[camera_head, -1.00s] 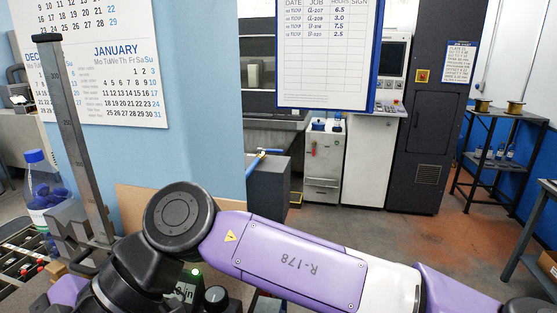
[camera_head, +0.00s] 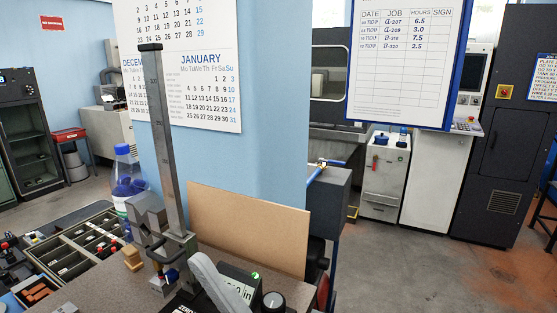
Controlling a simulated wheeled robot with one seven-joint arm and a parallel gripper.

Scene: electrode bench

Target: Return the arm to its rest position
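My arm and my gripper are not in view in the head view now. No part of the purple arm shows over the bench. The bench top (camera_head: 140,297) is in view at the lower middle, with a tall height gauge (camera_head: 165,140) standing upright on it. A device with a small display and a green light (camera_head: 240,287) sits at the bench's front, partly cut off by the lower edge.
A brown board (camera_head: 248,228) stands upright behind the gauge. A blue-capped bottle (camera_head: 127,180) and a compartment tray (camera_head: 85,245) are at left. A blue partition with a calendar (camera_head: 205,95) rises behind. Open floor (camera_head: 400,265) lies at right.

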